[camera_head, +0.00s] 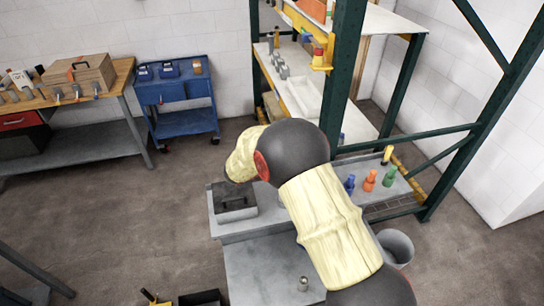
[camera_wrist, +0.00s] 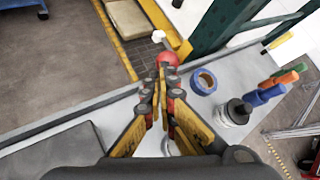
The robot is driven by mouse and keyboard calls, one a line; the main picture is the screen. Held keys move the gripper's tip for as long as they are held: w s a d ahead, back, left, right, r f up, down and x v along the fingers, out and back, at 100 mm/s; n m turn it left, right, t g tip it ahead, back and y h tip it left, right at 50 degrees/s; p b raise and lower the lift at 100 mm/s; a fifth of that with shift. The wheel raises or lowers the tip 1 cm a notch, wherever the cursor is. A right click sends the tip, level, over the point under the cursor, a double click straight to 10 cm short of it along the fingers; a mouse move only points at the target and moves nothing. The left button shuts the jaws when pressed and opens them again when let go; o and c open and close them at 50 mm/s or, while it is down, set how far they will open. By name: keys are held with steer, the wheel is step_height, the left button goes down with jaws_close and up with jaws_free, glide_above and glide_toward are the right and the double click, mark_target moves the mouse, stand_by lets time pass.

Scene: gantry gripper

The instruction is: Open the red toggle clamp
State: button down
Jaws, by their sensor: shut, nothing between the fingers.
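In the wrist view, a round red part (camera_wrist: 168,58) shows just beyond my gripper's fingertips, at the edge of the grey bench top. It may be the knob of the red toggle clamp; the rest of that clamp is not clear, partly behind the fingers. My gripper (camera_wrist: 160,82) is shut and empty, with its yellow and black fingers pointing at the red part. The tips overlap its lower edge in the picture; I cannot tell whether they touch. In the head view my arm hides the gripper and this spot.
A blue ring (camera_wrist: 204,81), a dark-capped jar (camera_wrist: 234,112) and blue, orange and green bottles (camera_wrist: 285,78) stand right of the fingers. A green rack post (camera_wrist: 222,24) rises behind. A grey case (camera_head: 234,204) sits on the bench's left end. Open floor (camera_head: 120,235) lies left.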

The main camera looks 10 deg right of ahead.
steer(key=w+g+p, duration=0.1)
steer(key=w+p, duration=0.1)
steer(key=p, duration=0.5)
steer(key=shift+r+n+g, duration=0.15)
steer(key=shift+n+g, duration=0.25)
steer(key=shift+r, duration=0.1)
steer(key=shift+r+p, duration=0.7)
steer(key=shift+p, duration=0.1)
steer(key=w+r+v, duration=0.1)
steer(key=v, duration=1.2)
steer(key=shift+r+p, duration=0.25)
steer(key=shift+p, duration=0.1)
